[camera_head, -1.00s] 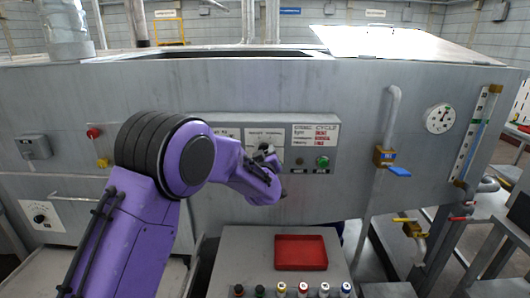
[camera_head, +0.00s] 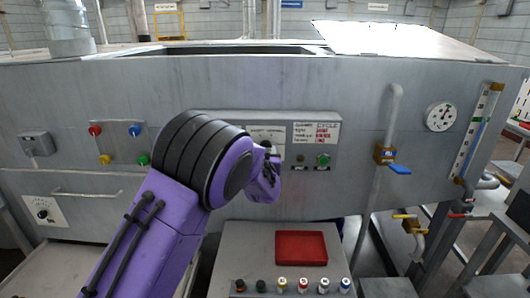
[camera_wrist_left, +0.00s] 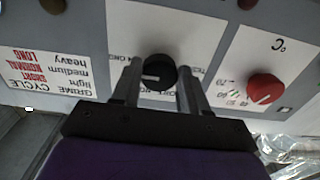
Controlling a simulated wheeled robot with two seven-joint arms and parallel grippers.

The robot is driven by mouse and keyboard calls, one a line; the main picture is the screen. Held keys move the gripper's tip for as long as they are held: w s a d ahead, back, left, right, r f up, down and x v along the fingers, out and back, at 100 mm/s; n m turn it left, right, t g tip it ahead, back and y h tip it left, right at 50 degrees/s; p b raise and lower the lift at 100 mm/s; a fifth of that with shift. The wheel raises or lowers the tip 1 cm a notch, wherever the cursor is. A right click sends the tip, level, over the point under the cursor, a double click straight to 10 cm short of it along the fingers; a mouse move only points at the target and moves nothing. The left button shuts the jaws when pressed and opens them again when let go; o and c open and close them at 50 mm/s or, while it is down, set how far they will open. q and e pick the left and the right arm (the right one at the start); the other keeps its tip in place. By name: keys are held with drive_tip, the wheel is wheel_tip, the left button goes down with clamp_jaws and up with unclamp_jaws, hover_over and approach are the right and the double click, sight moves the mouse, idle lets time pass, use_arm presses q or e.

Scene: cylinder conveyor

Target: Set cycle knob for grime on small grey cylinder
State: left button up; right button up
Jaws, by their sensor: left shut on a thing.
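My left gripper (camera_head: 270,152) is at the grey control box on the machine's front. In the left wrist view my left gripper (camera_wrist_left: 158,76) has one finger on each side of a black knob (camera_wrist_left: 162,70), shut on it. The knob's white mark points left in that upside-down view. The grime card (camera_wrist_left: 48,75) beside it lists light, medium and heavy with SHORT, NORMAL and LONG; it also shows in the head view (camera_head: 316,133). In the head view my gripper mostly hides the knob. I cannot make out a small grey cylinder. My right gripper is not in view.
A red knob (camera_wrist_left: 265,88) with a °C scale sits beside the black knob. A green button (camera_head: 323,159) is right of my gripper. Below, a grey stand (camera_head: 232,250) holds a red tray (camera_head: 301,247) and several colour-capped bottles. A blue-handled valve (camera_head: 398,168) is to the right.

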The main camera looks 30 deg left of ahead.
use_arm(q)
drive_tip(key=shift+r, duration=0.3)
drive_tip(key=o, duration=0.9)
drive_tip(key=shift+o, duration=0.8)
drive_tip(key=shift+f, duration=0.2)
drive_tip(key=b+v, duration=0.4)
drive_tip(key=v, duration=0.6)
drive_tip(key=shift+s, duration=0.15)
drive_tip(key=shift+d+f, duration=0.1)
drive_tip(key=shift+d, duration=0.05)
